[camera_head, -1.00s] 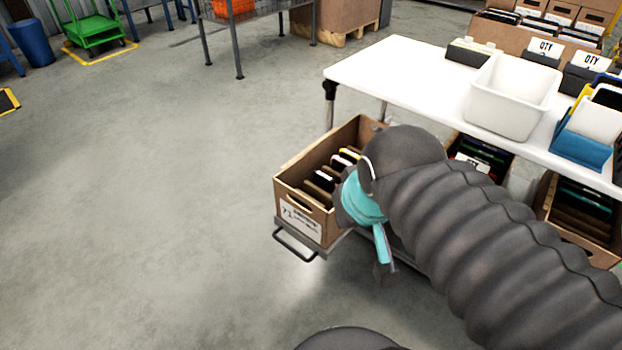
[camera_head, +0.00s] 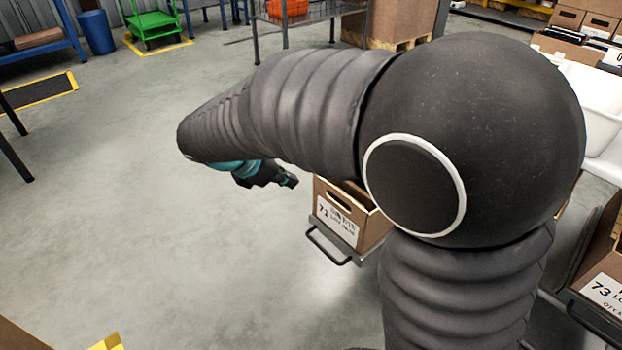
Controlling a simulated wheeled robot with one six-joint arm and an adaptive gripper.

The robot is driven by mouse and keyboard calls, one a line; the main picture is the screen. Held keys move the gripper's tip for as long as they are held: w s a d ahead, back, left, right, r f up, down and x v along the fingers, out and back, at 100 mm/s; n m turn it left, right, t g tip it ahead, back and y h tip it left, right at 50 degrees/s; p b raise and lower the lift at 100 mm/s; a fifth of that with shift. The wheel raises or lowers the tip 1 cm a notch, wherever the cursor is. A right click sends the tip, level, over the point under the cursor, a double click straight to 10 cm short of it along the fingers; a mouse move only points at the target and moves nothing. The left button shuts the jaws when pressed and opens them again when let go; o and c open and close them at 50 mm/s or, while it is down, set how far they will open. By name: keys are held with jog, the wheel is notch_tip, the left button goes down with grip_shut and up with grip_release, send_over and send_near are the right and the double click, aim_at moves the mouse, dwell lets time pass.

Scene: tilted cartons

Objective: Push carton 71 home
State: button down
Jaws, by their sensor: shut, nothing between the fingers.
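Carton 71 (camera_head: 337,219) is a brown cardboard box with a hand hole and a white label on its front. It sits on a grey pull-out tray with a dark handle (camera_head: 327,247), and my arm hides its rear and most of its inside. My gripper (camera_head: 291,181), dark with a teal part behind it, is shut and empty. In the picture it is just left of the carton's upper front corner, with a small gap between them. I cannot tell its depth relative to the carton.
Carton 73 (camera_head: 604,289) stands on another tray at the right. A white bin (camera_head: 593,105) shows at the right, largely behind my arm. A green cart (camera_head: 152,22) and a blue barrel (camera_head: 97,33) are far back. The floor left of carton 71 is clear.

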jog(key=w+a+f+n, duration=0.1)
jog(key=a+f+n, duration=0.1)
jog(key=a, duration=0.1)
jog(key=b, duration=0.2)
send_near(320, 184)
jog(key=shift+t, duration=0.3)
jog(key=f, duration=0.1)
jog(key=w+d+f, duration=0.1)
jog(key=f, duration=0.1)
jog(key=d+f, duration=0.1)
jog(key=f, duration=0.1)
jog(key=shift+w+d, duration=0.15)
jog(key=shift+d, duration=0.05)
jog(key=shift+w+d, duration=0.35)
jog(key=shift+d, duration=0.1)
